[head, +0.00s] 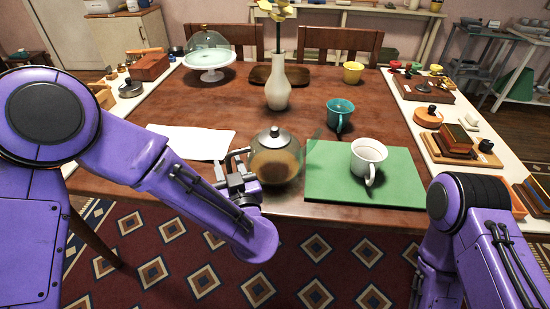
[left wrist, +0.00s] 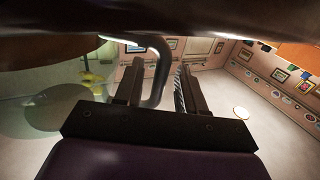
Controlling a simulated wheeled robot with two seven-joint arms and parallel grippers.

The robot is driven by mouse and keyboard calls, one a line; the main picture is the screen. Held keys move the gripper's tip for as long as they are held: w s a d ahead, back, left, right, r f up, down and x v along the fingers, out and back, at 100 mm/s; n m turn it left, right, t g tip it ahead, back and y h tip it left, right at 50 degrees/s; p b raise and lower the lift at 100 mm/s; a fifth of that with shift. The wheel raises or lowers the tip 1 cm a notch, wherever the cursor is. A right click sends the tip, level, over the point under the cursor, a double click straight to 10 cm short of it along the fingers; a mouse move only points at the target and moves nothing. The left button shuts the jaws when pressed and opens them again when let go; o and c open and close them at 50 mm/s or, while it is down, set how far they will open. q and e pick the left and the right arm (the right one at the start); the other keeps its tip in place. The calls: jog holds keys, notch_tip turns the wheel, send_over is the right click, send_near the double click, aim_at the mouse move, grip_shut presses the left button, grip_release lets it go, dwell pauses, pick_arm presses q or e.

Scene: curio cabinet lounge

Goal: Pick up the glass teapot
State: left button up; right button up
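The glass teapot (head: 275,163) is round and clear, with a metal lid and brown liquid inside. It is near the table's front edge, left of the green mat, its spout to the right. My left gripper (head: 238,168) is at the teapot's left side, by its handle. In the left wrist view, the metal handle (left wrist: 157,72) runs between the two separated fingers of the left gripper (left wrist: 158,68); a gap shows beside the right finger. The glass body is at the left there. My right arm is at the lower right of the head view; its gripper is not visible.
The green mat (head: 325,188) carries a white mug (head: 368,158). A teal mug (head: 340,113), a white vase (head: 278,88) and a domed cake stand (head: 210,60) stand farther back. White paper (head: 190,142) lies left of the teapot. The wooden table (head: 235,112) has bare room behind it.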

pick_arm(q)
jog(key=shift+w+a, duration=0.15)
jog(key=shift+w, duration=0.05)
grip_shut()
dwell(1.3)
